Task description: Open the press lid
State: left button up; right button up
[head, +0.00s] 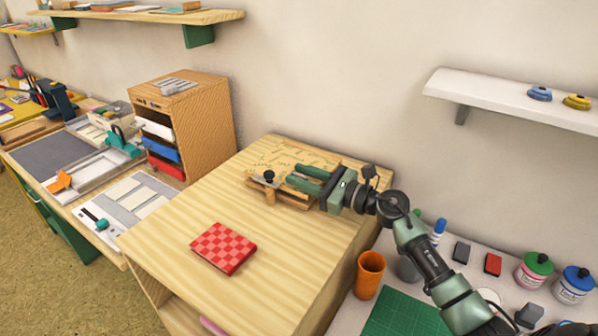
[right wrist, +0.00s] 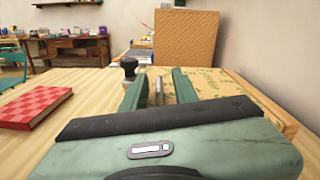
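The press (head: 262,187) is a low pale-wood piece on the wooden cabinet top, with a black knob (head: 269,174) at its front left. A board with a green leafy print (head: 290,155) lies behind it; it also shows in the right wrist view (right wrist: 213,85). I cannot tell whether this board is the press lid. My right gripper (head: 292,175) reaches in from the right, low over the press, its two green fingers apart. In the right wrist view a thin grey upright piece (right wrist: 158,91) shows between the fingers; contact cannot be told. The knob (right wrist: 129,66) stands just left of them. My left gripper is out of view.
A red checkered book (head: 223,248) lies on the cabinet top in front of the press. A wooden drawer unit (head: 200,120) stands behind left. An orange cup (head: 369,274) and ink bottles (head: 535,268) stand on the lower right table.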

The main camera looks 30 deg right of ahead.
jog(key=shift+w+a, duration=0.15)
jog(key=shift+w, duration=0.1)
grip_shut()
jog(key=shift+r, duration=0.15)
dwell(1.2)
